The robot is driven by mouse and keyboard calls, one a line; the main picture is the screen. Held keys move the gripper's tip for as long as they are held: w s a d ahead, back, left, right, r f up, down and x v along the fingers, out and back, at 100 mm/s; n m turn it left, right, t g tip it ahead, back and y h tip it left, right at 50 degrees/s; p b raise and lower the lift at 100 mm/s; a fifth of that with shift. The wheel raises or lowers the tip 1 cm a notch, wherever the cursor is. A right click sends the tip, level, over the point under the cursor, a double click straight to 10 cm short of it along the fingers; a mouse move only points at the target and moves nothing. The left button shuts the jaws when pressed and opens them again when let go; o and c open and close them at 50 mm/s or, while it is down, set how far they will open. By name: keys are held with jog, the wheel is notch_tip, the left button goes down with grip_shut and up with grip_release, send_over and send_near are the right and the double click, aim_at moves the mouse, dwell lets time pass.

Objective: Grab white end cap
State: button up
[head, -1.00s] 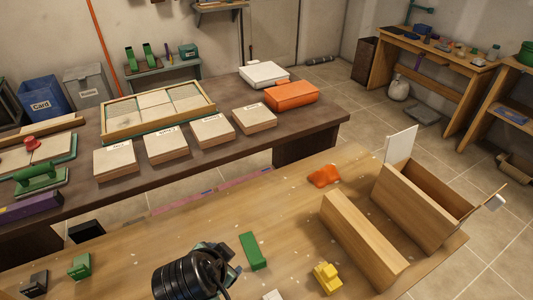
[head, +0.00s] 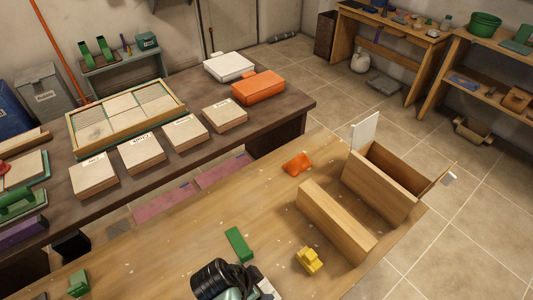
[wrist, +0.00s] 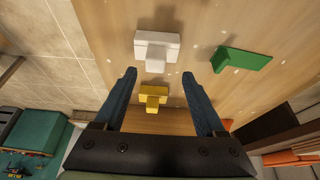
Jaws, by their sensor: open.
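A white end cap (wrist: 157,47), a small block with a raised stub, lies on the wooden table (wrist: 215,20) in the wrist view. It is ahead of my gripper (wrist: 159,75), just beyond the fingertips. The blue fingers are spread apart with nothing held between them. A yellow block (wrist: 153,97) shows between the fingers, lower in the picture. In the head view my black wrist (head: 222,280) covers part of a white piece (head: 267,287) at the bottom edge, seemingly the same cap.
A green block (head: 238,244) and the yellow block (head: 310,261) lie near the wrist. An orange piece (head: 298,164) lies farther back. A wooden board (head: 333,222) and an open wooden box (head: 385,180) stand at the table's right.

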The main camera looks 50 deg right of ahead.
aim_at(266, 289)
jog(key=x, duration=0.4)
jog(key=shift+s+a+p, duration=0.15)
jog(key=shift+s+p, duration=0.2)
jog(key=shift+s, duration=0.05)
jog(key=shift+d+f, duration=0.25)
jog(key=shift+f, duration=0.35)
grip_shut()
